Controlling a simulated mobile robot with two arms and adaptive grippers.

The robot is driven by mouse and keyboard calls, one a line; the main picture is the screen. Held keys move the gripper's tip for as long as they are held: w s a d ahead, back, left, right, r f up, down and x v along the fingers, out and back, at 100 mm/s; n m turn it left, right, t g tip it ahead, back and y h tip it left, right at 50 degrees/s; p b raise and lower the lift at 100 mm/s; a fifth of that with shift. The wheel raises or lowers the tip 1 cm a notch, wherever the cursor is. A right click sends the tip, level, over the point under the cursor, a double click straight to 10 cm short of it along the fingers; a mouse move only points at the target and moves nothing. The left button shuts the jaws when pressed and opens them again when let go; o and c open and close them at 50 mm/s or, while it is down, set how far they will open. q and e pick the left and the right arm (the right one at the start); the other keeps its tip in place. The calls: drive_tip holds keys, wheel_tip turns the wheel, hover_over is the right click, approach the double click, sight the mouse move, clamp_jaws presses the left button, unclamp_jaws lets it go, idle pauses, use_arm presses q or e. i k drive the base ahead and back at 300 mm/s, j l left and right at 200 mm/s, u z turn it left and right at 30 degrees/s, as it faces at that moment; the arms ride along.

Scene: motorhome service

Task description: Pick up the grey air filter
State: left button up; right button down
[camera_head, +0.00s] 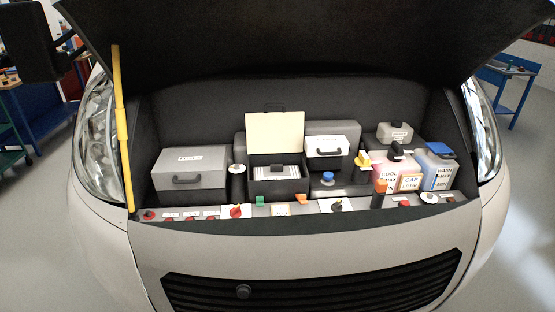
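An open black box (264,188) stands in the middle of the engine bay, its pale yellow lid (274,132) raised at the back. Inside it lies a flat grey and white block (278,171) that looks like the air filter; its lower part is hidden by the box's front wall. Neither of my grippers shows in the head view.
A grey box with a handle (189,167) stands left, a white-fronted box (331,147) right of the open box. Pink (392,172) and blue (436,170) reservoirs stand at the right. A yellow prop rod (122,130) rises at the left under the raised hood (290,40).

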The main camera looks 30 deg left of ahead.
sight(275, 171)
drive_tip(key=i+l, duration=0.45)
drive_tip(key=i+l+u, duration=0.15)
drive_tip(key=u, duration=0.25)
drive_tip(key=i+l+u, duration=0.15)
drive_tip(key=l+u, duration=0.2)
drive_tip(key=i+l+u, duration=0.1)
drive_tip(key=l+u, duration=0.15)
drive_tip(key=u, duration=0.15)
